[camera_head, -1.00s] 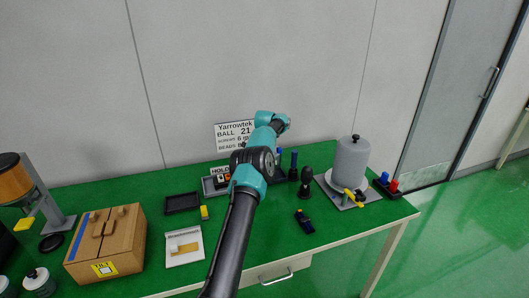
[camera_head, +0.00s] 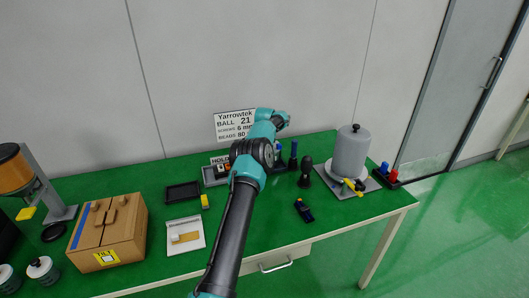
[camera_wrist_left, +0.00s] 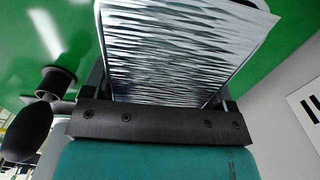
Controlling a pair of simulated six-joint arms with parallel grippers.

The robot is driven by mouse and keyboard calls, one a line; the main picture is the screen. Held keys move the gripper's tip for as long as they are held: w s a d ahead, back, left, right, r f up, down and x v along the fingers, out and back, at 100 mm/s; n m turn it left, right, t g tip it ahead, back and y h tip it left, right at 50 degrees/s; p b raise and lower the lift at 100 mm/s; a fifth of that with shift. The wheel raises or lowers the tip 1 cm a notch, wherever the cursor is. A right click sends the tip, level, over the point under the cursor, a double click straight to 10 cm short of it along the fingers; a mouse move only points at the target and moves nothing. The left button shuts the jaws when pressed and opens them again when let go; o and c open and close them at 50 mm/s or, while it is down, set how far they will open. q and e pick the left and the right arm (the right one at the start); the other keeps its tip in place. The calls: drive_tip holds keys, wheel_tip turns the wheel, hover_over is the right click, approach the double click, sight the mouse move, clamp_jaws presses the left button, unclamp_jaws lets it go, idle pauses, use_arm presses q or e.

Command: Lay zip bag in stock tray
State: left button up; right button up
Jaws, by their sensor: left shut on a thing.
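My left gripper (camera_wrist_left: 164,90) is shut on a flat, shiny, silvery thing with dark and white streaks (camera_wrist_left: 175,50), which looks like the zip bag. It fills the space between the fingers in the left wrist view. In the head view one arm of mine reaches over the table, and its fingers and the bag are hidden behind its teal wrist. A shallow black tray (camera_head: 183,184) lies left of the arm. A grey tray (camera_head: 207,181) with a HOLD label stands behind, partly covered by the arm. I cannot tell which is the stock tray. My right gripper is not in view.
A cardboard box (camera_head: 121,248), a white card (camera_head: 186,247) and a yellow block (camera_head: 205,201) lie on the green table (camera_head: 330,225). Black and blue-handled tools and a grey jar (camera_head: 350,150) stand on the right. A white sign (camera_head: 233,125) is at the wall behind.

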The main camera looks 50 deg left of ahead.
use_arm(q)
drive_tip(key=shift+f, duration=0.55)
drive_tip(key=o, duration=0.9)
drive_tip(key=shift+c, duration=0.2)
